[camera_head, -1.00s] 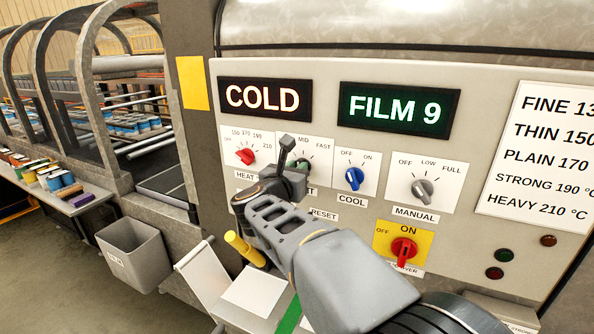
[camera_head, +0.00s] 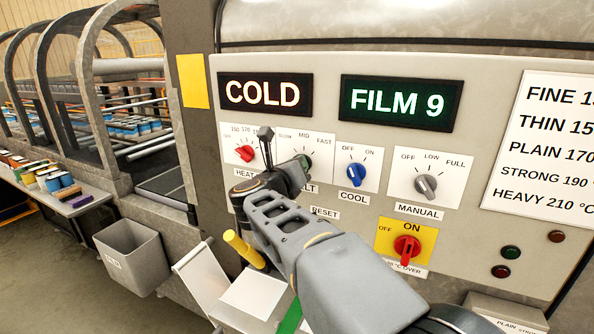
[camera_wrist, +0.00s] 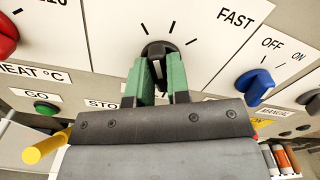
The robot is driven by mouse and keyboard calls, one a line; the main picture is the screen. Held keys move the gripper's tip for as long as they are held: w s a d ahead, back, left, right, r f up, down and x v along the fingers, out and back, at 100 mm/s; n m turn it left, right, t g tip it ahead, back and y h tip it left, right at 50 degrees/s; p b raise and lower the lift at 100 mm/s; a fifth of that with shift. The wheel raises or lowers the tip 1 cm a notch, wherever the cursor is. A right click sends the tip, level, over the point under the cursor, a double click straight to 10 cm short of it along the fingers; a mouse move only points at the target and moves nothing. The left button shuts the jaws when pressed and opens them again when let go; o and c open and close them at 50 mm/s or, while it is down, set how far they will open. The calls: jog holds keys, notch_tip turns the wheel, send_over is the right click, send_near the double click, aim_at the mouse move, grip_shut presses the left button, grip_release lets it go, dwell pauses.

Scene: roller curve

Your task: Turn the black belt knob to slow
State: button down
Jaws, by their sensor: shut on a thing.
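The black belt knob (camera_wrist: 156,51) sits on a white dial plate in the wrist view, with FAST printed at its upper right. In the head view the dial's SLOW, MID and FAST labels show, and the knob (camera_head: 306,160) is partly hidden by my gripper. My gripper (camera_wrist: 158,80) is shut on the knob, with one green fingertip on each side of it. In the head view my gripper (camera_head: 296,172) comes up to the panel from below. A white line shows on the knob between the fingers; I cannot tell which mark it is set to.
The red heat knob (camera_head: 245,153) is left of the dial, the blue cool knob (camera_head: 354,175) right of it, and the grey manual knob (camera_head: 426,186) further right. A green go button (camera_wrist: 47,108) and a yellow bar (camera_wrist: 45,147) are at lower left in the wrist view.

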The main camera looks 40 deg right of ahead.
jog(key=shift+n, duration=1.2)
jog(key=c, duration=1.1)
grip_release()
jog(key=shift+a, duration=0.15)
jog(key=b+v, duration=0.3)
jog(key=v, duration=1)
jog(key=shift+s+a+f+b, duration=0.15)
jog(key=shift+a+b, duration=0.1)
jog(key=shift+b, duration=0.15)
jog(key=shift+n, duration=0.3)
